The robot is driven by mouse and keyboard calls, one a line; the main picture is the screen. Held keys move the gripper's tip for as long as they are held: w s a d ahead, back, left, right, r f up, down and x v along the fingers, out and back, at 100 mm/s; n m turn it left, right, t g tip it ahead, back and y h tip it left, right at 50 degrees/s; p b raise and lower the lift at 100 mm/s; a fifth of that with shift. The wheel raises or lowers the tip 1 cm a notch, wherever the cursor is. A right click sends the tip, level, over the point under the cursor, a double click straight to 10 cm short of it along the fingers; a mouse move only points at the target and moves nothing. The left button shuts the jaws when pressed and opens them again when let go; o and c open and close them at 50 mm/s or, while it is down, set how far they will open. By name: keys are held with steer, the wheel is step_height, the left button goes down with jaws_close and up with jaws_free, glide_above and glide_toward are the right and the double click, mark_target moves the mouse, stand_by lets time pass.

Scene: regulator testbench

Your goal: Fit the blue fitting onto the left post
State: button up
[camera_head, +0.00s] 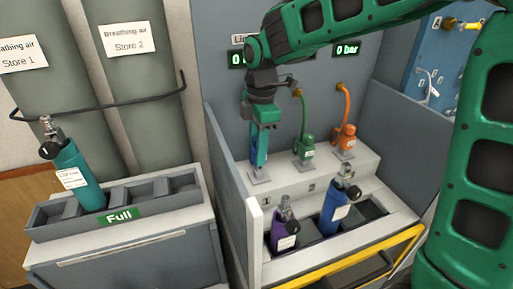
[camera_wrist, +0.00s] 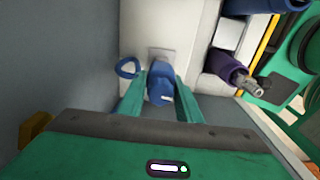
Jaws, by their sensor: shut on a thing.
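My gripper (camera_head: 261,158) points down over the left post on the bench step, with its green fingers (camera_wrist: 160,95) shut on the blue fitting (camera_wrist: 159,82). In the head view only a sliver of the blue fitting (camera_head: 253,148) shows beside the fingers. The left post's square base plate (camera_head: 260,177) shows just below the fingertips; it also shows beyond the fitting in the wrist view (camera_wrist: 162,54). The post itself is hidden, so I cannot tell whether the fitting is seated on it.
Green (camera_head: 304,149) and orange (camera_head: 347,139) fittings with hoses stand on posts to the right. Purple (camera_head: 285,232) and blue (camera_head: 338,208) cylinders stand in front. A grey side panel (camera_head: 232,170) is close on the left. A teal cylinder (camera_head: 78,178) stands in the "Full" rack (camera_head: 150,205).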

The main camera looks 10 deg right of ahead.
steer(key=shift+f, duration=1.25)
stand_by(0.6)
steer(key=o, duration=1.3)
steer(key=shift+o, duration=0.2)
steer(key=r, duration=1)
steer(key=shift+d+r, duration=0.25)
steer(key=shift+r, duration=0.1)
